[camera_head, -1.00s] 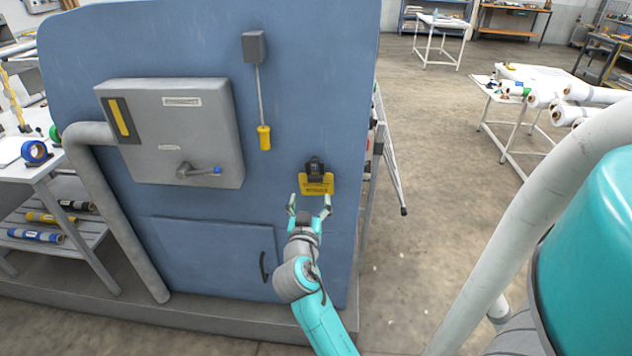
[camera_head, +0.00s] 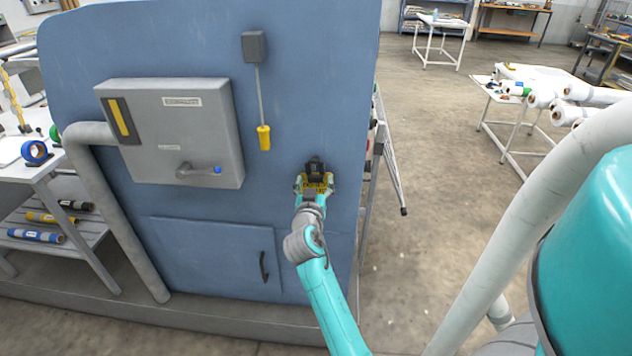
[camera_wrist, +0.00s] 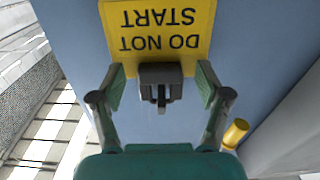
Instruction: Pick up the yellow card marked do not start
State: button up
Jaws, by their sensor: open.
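The yellow card (camera_head: 317,190) hangs on the blue machine panel, under a dark clip (camera_head: 315,166). In the wrist view the card (camera_wrist: 158,28) reads DO NOT START upside down, and the clip (camera_wrist: 160,82) grips its edge. My gripper (camera_head: 314,184) is at the card in the head view and covers part of it. In the wrist view my gripper (camera_wrist: 160,86) is open, with one finger on each side of the clip and close to the card's clipped edge. I cannot tell whether the fingers touch the card.
A grey box with a lever (camera_head: 180,132) is on the panel to the left. A yellow-handled pull (camera_head: 264,137) hangs between it and the card. The panel's right edge is close to the card. A white table with rolls (camera_head: 500,125) stands far right.

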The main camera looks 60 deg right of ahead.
jog(key=c, duration=1.1)
jog(key=shift+r, duration=0.1)
